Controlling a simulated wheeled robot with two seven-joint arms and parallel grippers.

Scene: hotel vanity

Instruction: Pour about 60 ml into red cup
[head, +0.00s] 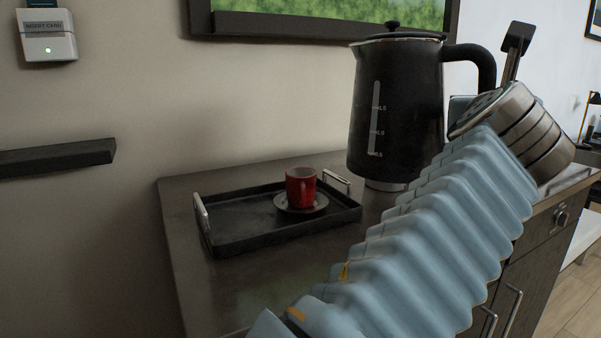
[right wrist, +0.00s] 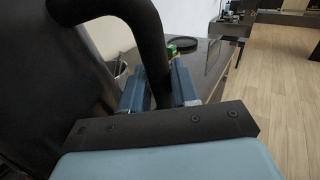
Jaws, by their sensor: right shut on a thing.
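The black kettle (head: 397,110), with a level scale and a lid, is upright to the right of the tray. The red cup (head: 300,188) stands upright on a saucer (head: 301,205) on the black tray (head: 235,241). My right gripper (head: 515,42) is at the kettle's handle (head: 485,62), largely hidden behind my wrist. In the right wrist view, the gripper (right wrist: 160,90) is shut around the handle (right wrist: 150,35), with the kettle body (right wrist: 50,90) at the left. The cup's contents are not visible. My left gripper is out of view.
The tray has raised metal handles (head: 203,219) and sits on the dark counter (head: 220,293). A framed green picture (head: 300,15) hangs behind. A card switch (head: 47,47) and a dark ledge (head: 57,156) are on the left wall. The right wrist view shows a round black item (right wrist: 183,43) on the counter.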

